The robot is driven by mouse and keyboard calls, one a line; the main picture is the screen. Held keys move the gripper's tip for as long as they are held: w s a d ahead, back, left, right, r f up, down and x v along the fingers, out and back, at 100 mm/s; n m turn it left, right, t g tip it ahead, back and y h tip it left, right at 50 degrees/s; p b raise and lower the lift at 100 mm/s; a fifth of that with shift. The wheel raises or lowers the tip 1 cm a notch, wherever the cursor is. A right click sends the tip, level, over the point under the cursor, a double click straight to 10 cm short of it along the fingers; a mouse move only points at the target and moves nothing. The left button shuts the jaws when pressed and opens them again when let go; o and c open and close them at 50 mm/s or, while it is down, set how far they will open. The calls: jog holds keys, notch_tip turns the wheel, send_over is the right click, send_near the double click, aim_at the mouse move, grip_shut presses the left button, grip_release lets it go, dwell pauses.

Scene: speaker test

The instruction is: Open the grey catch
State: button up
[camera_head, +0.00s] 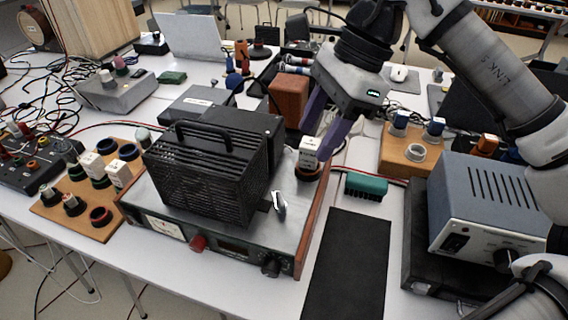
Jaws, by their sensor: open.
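The grey catch (279,203) is a small metal piece at the lower right front corner of a black vented box (205,175) with a handle on top. I cannot tell how it is fixed to the box. The box sits on a grey instrument (225,232) with wooden sides, a dial and a red knob. My gripper (318,140) points down with its purple fingers apart, above and to the right of the catch and clear of it. Nothing shows between the fingers.
A white block on a dark round base (308,154) stands right by my fingertips. A teal block (366,185) lies to the right, with a blue-grey power unit (487,207) beyond. A black mat (346,268) lies bare at the front. Cables tangle at the left.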

aim_at(282, 197)
jog(key=x, duration=1.3)
jog(key=shift+a+f, duration=0.2)
jog(key=shift+f, duration=0.05)
jog(key=c, duration=1)
